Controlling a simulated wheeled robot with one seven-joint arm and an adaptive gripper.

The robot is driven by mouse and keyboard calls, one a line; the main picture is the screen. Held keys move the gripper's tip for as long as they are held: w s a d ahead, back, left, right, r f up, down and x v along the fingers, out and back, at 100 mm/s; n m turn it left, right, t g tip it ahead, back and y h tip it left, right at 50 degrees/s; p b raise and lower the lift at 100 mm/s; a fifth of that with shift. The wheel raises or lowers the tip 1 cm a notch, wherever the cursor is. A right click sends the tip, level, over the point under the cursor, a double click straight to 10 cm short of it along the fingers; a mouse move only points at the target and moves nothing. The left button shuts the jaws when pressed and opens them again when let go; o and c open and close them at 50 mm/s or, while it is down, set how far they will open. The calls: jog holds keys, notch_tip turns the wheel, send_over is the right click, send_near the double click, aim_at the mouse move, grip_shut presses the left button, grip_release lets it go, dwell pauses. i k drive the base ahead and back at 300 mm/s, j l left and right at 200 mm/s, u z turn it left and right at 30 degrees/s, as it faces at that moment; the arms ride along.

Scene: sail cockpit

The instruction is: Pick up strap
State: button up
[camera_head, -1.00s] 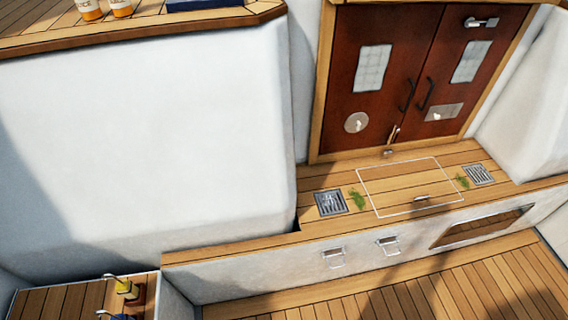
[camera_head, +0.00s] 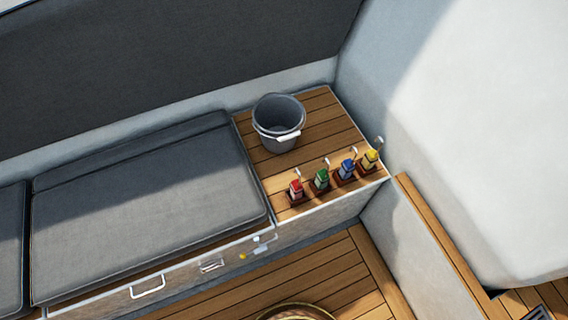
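I cannot make out a strap for certain in the head view. A small yellow item (camera_head: 243,257) shows at the bench front, close to a pale latch-like fitting (camera_head: 264,241); it is too small to tell what it is. A round tan rim (camera_head: 296,311), perhaps a basket or coil, is cut off at the bottom edge. My gripper is not in view.
A grey bucket (camera_head: 279,123) stands on the wooden bench top (camera_head: 322,110). Red (camera_head: 296,190), green (camera_head: 321,179), blue (camera_head: 347,169) and yellow (camera_head: 371,160) fittings line its front edge. A grey cushion (camera_head: 150,205) lies left. Some deck (camera_head: 335,270) is clear.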

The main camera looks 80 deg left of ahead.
aim_at(348, 165)
jog(key=u, duration=2.25)
jog(key=k+z, duration=0.1)
jog(key=z, duration=2.15)
jog(key=u, duration=2.25)
jog(key=i+j, duration=0.15)
jog(key=i, duration=0.2)
jog(key=i+j+u, duration=0.1)
jog(key=i, duration=0.25)
